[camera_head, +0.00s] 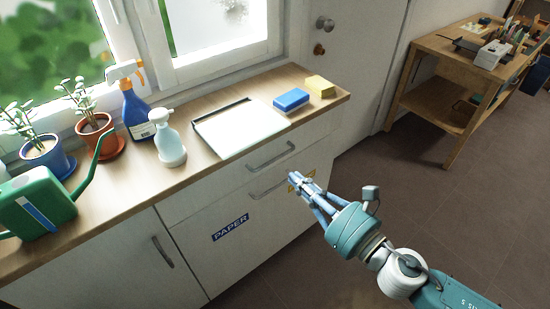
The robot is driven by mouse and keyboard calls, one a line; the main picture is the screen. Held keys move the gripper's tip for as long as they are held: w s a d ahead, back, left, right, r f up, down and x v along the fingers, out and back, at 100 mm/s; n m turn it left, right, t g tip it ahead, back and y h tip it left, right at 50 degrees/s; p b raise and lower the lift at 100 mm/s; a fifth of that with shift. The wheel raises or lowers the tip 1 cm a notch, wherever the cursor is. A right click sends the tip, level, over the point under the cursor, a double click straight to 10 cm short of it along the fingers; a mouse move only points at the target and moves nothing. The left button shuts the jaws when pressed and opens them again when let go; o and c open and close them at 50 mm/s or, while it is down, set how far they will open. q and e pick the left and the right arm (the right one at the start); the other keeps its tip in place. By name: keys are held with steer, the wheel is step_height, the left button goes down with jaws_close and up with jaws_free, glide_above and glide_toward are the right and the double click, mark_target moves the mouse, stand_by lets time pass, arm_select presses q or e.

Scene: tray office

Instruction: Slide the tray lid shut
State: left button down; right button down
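The tray with its flat white lid (240,130) lies on the wooden counter below the window. A dark strip of the tray (222,110) shows along the back left edge, and the lid covers most of the rest. I cannot tell exactly how far the lid is slid. My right gripper (297,181) is in front of the cabinet drawers, below and to the right of the tray and apart from it. My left gripper is out of view.
A blue sponge (291,100) and a yellow sponge (320,86) sit right of the tray. A white bottle (169,142), a blue spray bottle (136,112), potted plants and a green watering can (38,205) stand left. Drawer handles (270,156) protrude below.

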mark_target(255, 142)
steer(key=shift+p+x, duration=1.8)
steer(key=shift+x, duration=5.1)
steer(key=x, duration=0.5)
steer(key=shift+w+a+f, duration=0.1)
steer(key=shift+w+a, duration=0.1)
steer(key=shift+w, duration=0.05)
steer(key=shift+s+d, duration=0.1)
